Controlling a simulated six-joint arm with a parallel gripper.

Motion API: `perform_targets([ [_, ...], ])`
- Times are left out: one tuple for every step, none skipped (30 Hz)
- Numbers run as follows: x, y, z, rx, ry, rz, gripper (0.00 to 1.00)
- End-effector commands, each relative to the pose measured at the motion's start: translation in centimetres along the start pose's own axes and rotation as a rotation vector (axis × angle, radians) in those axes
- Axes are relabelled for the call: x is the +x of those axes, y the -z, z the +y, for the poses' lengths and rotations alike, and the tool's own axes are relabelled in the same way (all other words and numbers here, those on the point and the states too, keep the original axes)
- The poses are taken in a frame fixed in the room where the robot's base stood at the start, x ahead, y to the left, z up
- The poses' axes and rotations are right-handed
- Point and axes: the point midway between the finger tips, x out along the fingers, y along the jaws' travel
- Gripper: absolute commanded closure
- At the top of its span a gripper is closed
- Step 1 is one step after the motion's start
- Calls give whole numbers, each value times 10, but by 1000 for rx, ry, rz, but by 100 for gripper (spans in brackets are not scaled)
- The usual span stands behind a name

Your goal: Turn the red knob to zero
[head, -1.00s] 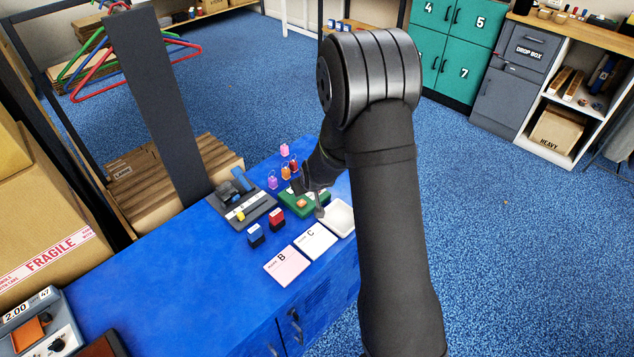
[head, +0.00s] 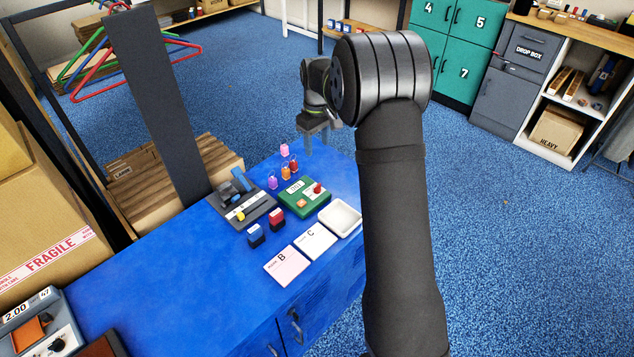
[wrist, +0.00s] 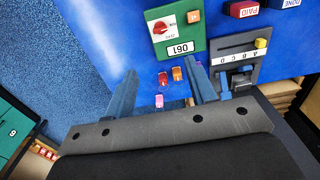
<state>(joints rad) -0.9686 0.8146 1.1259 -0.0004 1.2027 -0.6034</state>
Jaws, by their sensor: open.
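The red knob (head: 318,188) sits on a green box (head: 290,207) on the blue bench. In the wrist view the red knob (wrist: 162,28) lies on a white dial plate with small markings too small to read. A number display (wrist: 181,48) and an orange button (wrist: 193,16) are on the same box; I cannot read the display surely. My gripper (head: 322,148) hangs above and beyond the box, apart from the knob. In the wrist view my gripper (wrist: 162,75) has its two fingers spread, with nothing held between them.
Small coloured padlock-like pieces (head: 285,172) stand just behind the box. A grey slider panel (head: 243,208), blue and red stamps (head: 276,217), a white tray (head: 341,218) and cards B (head: 286,267) and C (head: 314,241) surround it. The bench's left front is clear.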

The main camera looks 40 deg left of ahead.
Motion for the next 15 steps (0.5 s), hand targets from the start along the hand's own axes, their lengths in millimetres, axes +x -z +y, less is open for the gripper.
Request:
perform_targets([
  [9,0,0,0,2,-2,49],
  [14,0,0,0,1,-2,49],
  [22,-1,-1,1,2,-3,49],
  [28,-1,-1,1,2,-2,49],
  [35,-1,-1,1,2,-4,49],
  [44,-1,-1,1,2,-3,49],
  [50,-1,-1,1,2,-3,49],
  [57,-1,-1,1,2,-3,49],
  [66,0,-1,1,1,-2,49],
  [72,-1,-1,1,2,-2,49],
  [79,-1,-1,1,1,-2,49],
  [88,-1,-1,1,2,-3,49],
  [95,-1,-1,2,1,-3,49],
  [101,-1,-1,2,1,-2,49],
  [110,-1,-1,2,2,-3,49],
])
